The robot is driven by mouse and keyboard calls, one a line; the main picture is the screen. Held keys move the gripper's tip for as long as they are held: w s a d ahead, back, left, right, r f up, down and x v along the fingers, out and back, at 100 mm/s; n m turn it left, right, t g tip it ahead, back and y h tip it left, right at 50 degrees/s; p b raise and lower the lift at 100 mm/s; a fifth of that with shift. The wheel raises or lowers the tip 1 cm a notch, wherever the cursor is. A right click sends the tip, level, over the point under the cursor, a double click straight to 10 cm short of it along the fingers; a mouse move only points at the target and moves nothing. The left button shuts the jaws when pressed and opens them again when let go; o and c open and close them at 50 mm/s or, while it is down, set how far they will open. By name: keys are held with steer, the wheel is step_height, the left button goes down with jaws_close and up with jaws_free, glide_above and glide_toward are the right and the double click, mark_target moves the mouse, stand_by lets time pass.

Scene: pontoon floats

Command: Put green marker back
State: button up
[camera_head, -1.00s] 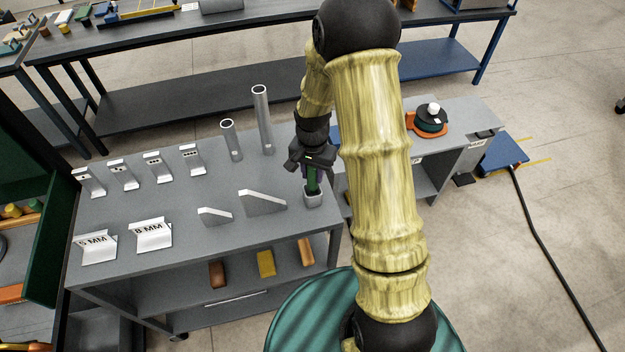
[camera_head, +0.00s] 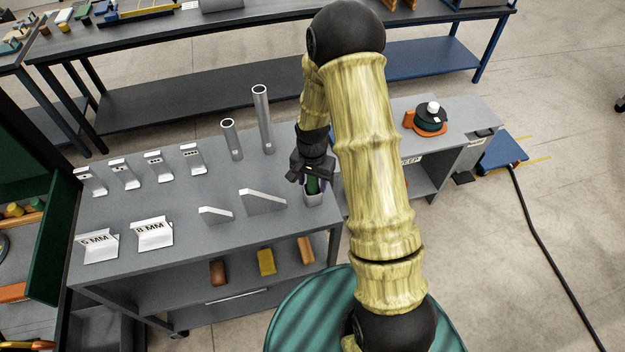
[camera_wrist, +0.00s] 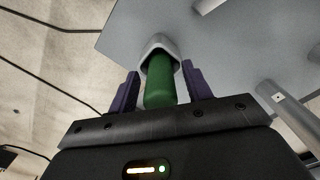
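The green marker (camera_head: 313,186) stands in a small grey cup (camera_head: 315,200) at the right front corner of the grey workbench. In the wrist view the green marker (camera_wrist: 160,82) has its far end inside the cup's mouth (camera_wrist: 156,43). My gripper (camera_head: 311,181) is over the cup, around the marker's upper part. In the wrist view the purple fingers of my gripper (camera_wrist: 161,78) stand on either side of the marker, with a narrow gap on each side. The gripper is open. The marker's lower end is hidden in the cup.
On the workbench (camera_head: 190,225), two upright metal tubes (camera_head: 263,115) stand behind, and two pale angled plates (camera_head: 262,200) lie left of the cup. Several slotted brackets and two "MM" signs stand farther left. A side table (camera_head: 460,120) holds an orange-and-black device.

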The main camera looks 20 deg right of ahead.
step_height(320, 180, up, 12)
steer(key=b, duration=0.3)
steer(key=shift+r, duration=0.15)
stand_by(0.4)
stand_by(0.4)
steer(key=s+r+n+t, duration=0.2)
steer(key=s+n, duration=0.5)
steer(key=s, duration=0.7)
steer(key=shift+s+r+t, duration=0.15)
steer(key=shift+r+t, duration=0.15)
steer(key=shift+r, duration=0.4)
